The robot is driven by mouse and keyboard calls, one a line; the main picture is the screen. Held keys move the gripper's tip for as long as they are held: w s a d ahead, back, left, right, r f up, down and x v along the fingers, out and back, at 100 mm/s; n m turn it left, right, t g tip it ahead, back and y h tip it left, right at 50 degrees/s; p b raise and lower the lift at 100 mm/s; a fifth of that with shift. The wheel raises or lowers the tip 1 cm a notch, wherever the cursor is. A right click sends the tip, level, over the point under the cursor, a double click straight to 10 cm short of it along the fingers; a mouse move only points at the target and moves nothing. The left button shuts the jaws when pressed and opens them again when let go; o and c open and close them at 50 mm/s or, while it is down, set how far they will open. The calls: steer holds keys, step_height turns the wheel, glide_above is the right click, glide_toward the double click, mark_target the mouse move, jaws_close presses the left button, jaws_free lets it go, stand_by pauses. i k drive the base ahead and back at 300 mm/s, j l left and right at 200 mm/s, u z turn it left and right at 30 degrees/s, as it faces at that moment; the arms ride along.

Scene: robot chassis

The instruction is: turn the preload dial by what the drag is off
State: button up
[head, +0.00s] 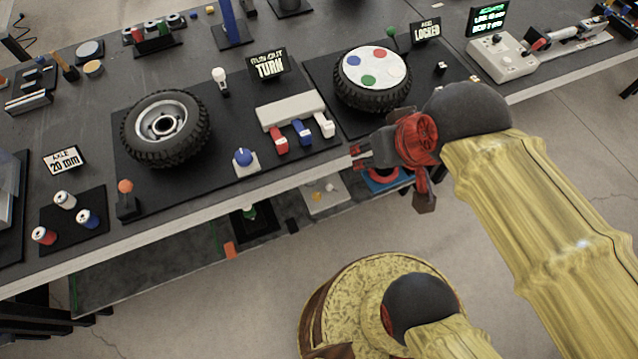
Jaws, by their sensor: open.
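A blue round knob (243,156) on a small white base stands near the table's front edge; it looks like the dial, but its markings are too small to read. A tyre on a silver rim (165,126) lies flat to its left. A green-lettered screen (488,18) at the back right is too small to read surely. My gripper (360,156) is open and empty at the table's front edge, right of the knob and apart from it.
A second tyre with coloured discs (372,79) lies behind my gripper. An orange-topped post (126,195) and several cans (88,218) are at left. A lower shelf (150,268) holds small parts.

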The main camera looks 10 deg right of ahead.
mark_target(317, 197)
steer(key=k+j+z, duration=0.1)
steer(key=k, duration=0.3)
steer(key=k+j+z, duration=0.1)
steer(key=k, duration=0.35)
